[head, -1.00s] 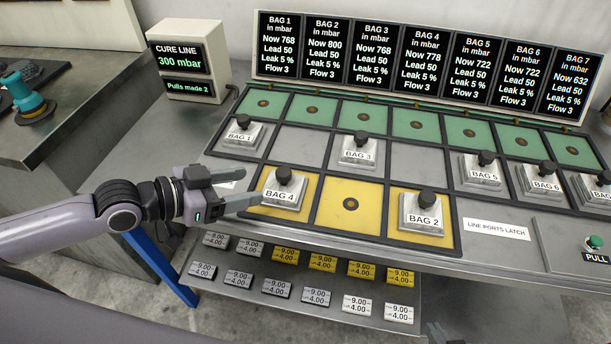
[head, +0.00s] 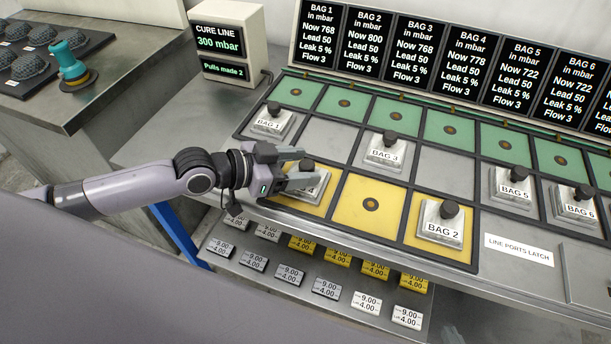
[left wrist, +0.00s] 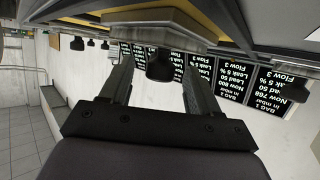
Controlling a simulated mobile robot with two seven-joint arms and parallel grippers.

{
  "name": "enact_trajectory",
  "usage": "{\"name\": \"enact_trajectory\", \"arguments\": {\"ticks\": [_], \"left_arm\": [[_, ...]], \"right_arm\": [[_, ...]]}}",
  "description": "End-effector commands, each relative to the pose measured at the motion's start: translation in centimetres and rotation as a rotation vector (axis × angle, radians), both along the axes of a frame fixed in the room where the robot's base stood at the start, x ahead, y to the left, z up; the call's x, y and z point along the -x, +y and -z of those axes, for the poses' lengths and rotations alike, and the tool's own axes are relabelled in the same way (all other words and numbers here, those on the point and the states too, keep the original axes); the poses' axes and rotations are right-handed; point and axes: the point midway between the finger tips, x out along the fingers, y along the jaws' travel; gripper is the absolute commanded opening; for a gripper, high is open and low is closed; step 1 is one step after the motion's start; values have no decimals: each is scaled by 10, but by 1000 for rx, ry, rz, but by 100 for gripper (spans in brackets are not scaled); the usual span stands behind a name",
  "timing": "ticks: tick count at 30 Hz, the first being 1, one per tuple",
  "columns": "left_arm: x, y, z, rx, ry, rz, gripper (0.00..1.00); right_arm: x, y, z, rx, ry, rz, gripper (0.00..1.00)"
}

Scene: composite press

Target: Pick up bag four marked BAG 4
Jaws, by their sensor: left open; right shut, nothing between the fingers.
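Bag four (head: 313,196), a silvery block with a dark knob on top, sits on the left yellow cell of the press table. My left gripper (head: 306,168) is open at it, its fingers partly hiding the block and its label. The knob (head: 307,163) shows between the two fingers. In the left wrist view, which is upside down, the dark knob (left wrist: 159,66) hangs between the open fingers (left wrist: 159,85) below the block (left wrist: 158,24). I cannot tell whether the fingers touch the knob. My right gripper is not in view.
Bag 1 (head: 274,121) and bag 3 (head: 386,152) stand on grey cells behind. Bag 2 (head: 441,221) is on the right yellow cell. The middle yellow cell (head: 369,205) is empty. A lower shelf (head: 345,318) holds several number tags.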

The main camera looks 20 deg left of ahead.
Motion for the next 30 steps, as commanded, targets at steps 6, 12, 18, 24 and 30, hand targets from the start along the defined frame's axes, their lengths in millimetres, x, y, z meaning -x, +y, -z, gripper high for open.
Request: {"name": "enact_trajectory", "arguments": {"ticks": [6, 12, 18, 24, 30], "left_arm": [[-11, -11, 7, 0, 1, 0, 61], [-11, -12, 7, -1, 1, 0, 61], [-11, -12, 7, 0, 0, 0, 13], [-11, -12, 6, 1, -1, 0, 0], [-12, -12, 2, 2, -2, 0, 0]], "right_arm": [[0, 0, -1, 0, 0, 0, 0], [0, -1, -1, 1, 1, 1, 0], [0, -1, -1, 1, 1, 1, 0], [0, -1, -1, 2, 1, 1, 0], [0, -1, -2, 3, 0, 0, 0]]}}
